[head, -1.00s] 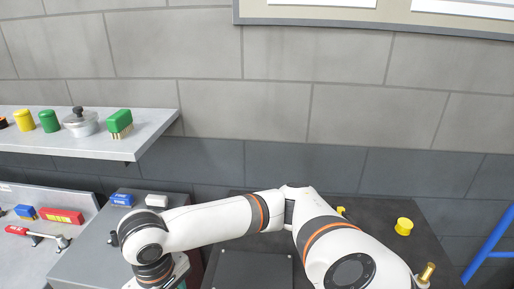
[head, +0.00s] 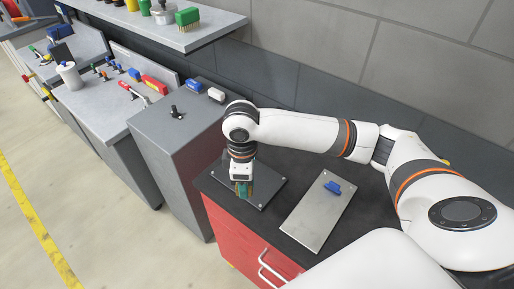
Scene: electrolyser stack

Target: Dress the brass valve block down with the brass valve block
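One of my arms comes in from the right. Its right gripper (head: 243,182) points down over a dark square plate (head: 268,189) with small corner screws, on the black top of a red cabinet. A small teal-green and brownish piece (head: 246,191) shows at the fingertips, low over or on the plate. It is too small to tell whether it is the brass valve block, or whether the fingers are closed on it. No other brass block is clearly visible. My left gripper is not in view.
A grey cabinet (head: 180,143) stands to the left. A wall shelf (head: 212,37) holds a green brush (head: 188,17). The floor at lower left is clear.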

